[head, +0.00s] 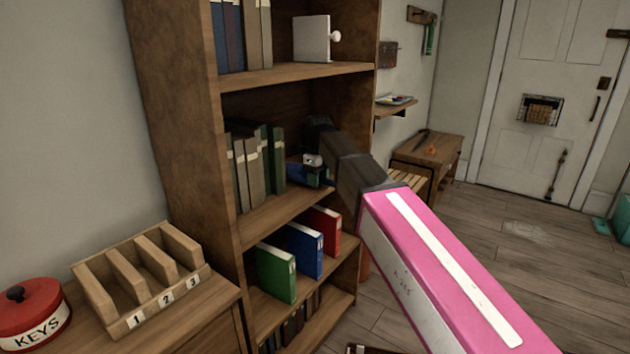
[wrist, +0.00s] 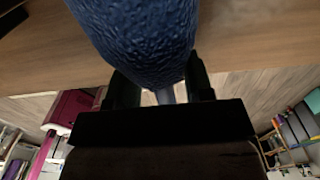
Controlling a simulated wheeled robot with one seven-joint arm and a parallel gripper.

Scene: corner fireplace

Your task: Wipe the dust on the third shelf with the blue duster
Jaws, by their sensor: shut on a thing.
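The blue duster (wrist: 140,42) fills the top middle of the wrist view, its head dark blue and bumpy. My gripper (wrist: 163,88) is shut on its pale handle. A wooden shelf board (wrist: 265,30) spans the view behind the duster head; I cannot tell whether they touch. In the head view my pink and white arm reaches into the brown bookcase (head: 172,90), at the shelf (head: 262,222) with grey and green books. My wrist hides part of that shelf, and the gripper and duster are small and dark there. I cannot clearly make out dust on the shelf.
Grey and green books (head: 250,165) stand left of my gripper. Green (head: 277,272), blue (head: 305,250) and red (head: 325,228) binders stand one shelf below. A white box (head: 311,38) stands above. A wooden sorter (head: 140,275) and red key tin (head: 32,315) are at left.

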